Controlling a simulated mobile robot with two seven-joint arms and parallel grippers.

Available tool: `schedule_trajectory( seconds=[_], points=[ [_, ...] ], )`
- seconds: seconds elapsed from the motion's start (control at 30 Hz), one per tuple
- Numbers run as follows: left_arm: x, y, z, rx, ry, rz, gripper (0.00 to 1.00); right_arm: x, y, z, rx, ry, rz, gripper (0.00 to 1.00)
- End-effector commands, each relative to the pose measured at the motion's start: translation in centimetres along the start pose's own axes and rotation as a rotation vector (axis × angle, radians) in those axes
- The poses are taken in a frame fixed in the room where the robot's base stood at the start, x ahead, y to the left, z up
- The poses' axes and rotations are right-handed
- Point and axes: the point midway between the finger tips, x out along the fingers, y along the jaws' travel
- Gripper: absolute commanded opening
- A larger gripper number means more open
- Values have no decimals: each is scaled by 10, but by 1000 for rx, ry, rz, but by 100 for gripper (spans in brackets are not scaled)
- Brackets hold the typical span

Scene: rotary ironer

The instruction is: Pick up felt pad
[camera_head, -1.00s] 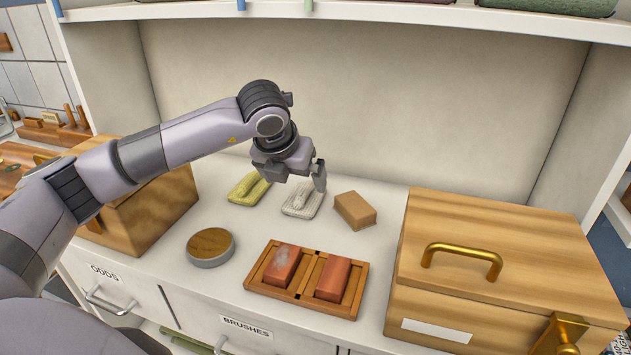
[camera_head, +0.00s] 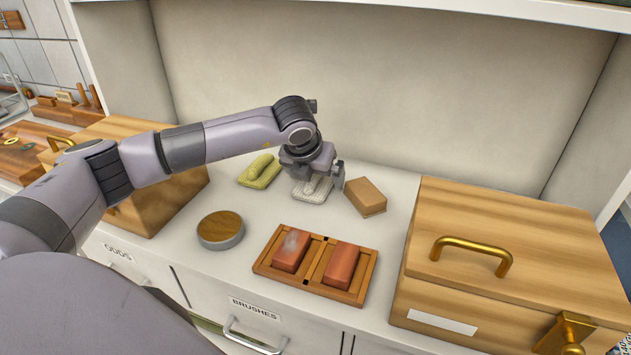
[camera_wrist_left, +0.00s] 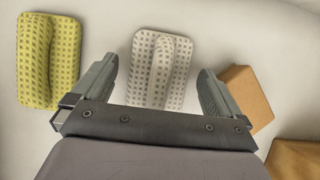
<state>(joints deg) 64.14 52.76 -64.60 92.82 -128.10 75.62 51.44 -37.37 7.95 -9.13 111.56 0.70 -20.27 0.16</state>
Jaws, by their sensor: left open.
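A pale grey dotted pad with a raised ridge (camera_head: 312,196) lies on the white counter; it also shows in the left wrist view (camera_wrist_left: 160,62). A similar yellow-green pad (camera_head: 259,172) lies to its left, also in the left wrist view (camera_wrist_left: 48,60). Which one is the felt pad I cannot tell for certain. My left gripper (camera_head: 317,180) is open just above the grey pad. In the left wrist view its fingers (camera_wrist_left: 157,68) stand on either side of the ridge, with nothing held. The gripper partly hides the grey pad in the head view. My right gripper is out of view.
A tan block (camera_head: 366,196) sits close right of the gripper. In front are a wooden tray (camera_head: 306,282) with two red bricks and a round wood-topped disc (camera_head: 221,230). Wooden boxes stand left (camera_head: 160,200) and right (camera_head: 500,240). A shelf (camera_head: 420,12) overhangs behind.

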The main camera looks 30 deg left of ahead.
Motion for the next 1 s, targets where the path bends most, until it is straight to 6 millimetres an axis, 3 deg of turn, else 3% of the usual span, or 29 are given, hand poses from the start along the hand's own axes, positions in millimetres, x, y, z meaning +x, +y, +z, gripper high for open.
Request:
schedule_trajectory(
  seconds=[0.03, 0.2, 0.57, 1.0],
  points=[
    [0, 0, 0, 0, 0, 0, 97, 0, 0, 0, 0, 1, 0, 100],
    [0, 0, 0, 0, 0, 0, 44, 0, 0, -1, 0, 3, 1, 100],
    [-7, 0, 4, -1, -2, 0, 44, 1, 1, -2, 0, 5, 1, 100],
    [-76, -1, 44, 0, -3, -2, 44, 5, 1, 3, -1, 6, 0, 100]
  ],
)
